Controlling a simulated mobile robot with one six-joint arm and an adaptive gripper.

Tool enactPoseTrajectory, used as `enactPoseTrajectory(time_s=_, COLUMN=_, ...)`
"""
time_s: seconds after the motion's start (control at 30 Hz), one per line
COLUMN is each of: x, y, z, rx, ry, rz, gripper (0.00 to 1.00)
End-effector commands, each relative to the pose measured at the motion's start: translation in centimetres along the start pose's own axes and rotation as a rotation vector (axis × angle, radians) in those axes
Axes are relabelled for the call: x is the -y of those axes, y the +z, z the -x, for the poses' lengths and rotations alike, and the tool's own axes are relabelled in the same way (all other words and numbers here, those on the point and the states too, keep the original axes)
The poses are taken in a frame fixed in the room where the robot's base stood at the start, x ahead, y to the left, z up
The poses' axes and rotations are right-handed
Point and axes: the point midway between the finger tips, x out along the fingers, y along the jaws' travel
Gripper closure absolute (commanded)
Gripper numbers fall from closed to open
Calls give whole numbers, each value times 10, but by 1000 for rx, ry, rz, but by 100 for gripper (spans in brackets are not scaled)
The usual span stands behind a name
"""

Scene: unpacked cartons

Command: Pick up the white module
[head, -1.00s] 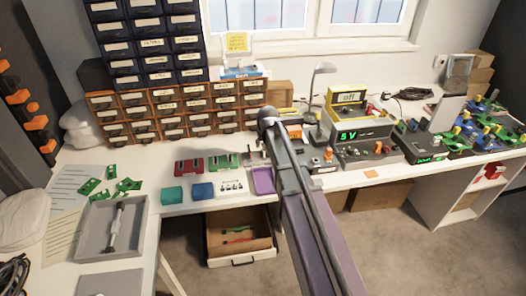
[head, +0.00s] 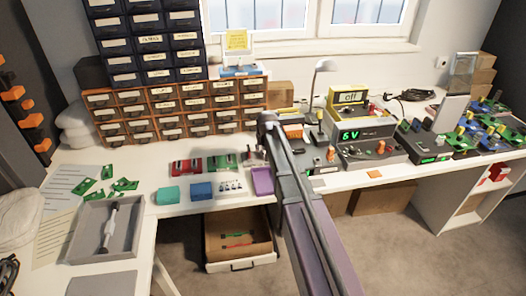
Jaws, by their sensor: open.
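The white module (head: 231,188) lies on the white workbench in the front row of small coloured blocks. It has small dark parts on its top. A blue block (head: 201,191) is just left of it and a purple tray-like block (head: 262,181) just right of it. My arm rises from the lower right and its top end stands right of the purple block, apart from the white module in the picture. I cannot make out my gripper's fingers; they are hidden or out of view.
A teal block (head: 168,195) is at the row's left end. Red (head: 185,166) and green (head: 222,162) modules sit behind. Drawer cabinets (head: 178,110) stand at the back.

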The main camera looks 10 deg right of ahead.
Motion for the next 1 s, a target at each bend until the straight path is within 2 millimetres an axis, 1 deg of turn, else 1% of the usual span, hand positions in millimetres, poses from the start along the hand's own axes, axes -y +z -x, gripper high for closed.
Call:
enactPoseTrajectory(time_s=0.3, x=0, y=0, z=0, rx=0, ry=0, rz=0, gripper=50)
enactPoseTrajectory(time_s=0.33, x=0, y=0, z=0, rx=0, ry=0, rz=0, gripper=53)
enactPoseTrajectory(time_s=0.37, x=0, y=0, z=0, rx=0, ry=0, rz=0, gripper=62)
enactPoseTrajectory(time_s=0.4, x=0, y=0, z=0, rx=0, ry=0, rz=0, gripper=74)
enactPoseTrajectory(time_s=0.5, x=0, y=0, z=0, rx=0, ry=0, rz=0, gripper=100)
enactPoseTrajectory(time_s=1.0, x=0, y=0, z=1, rx=0, ry=0, rz=0, gripper=100)
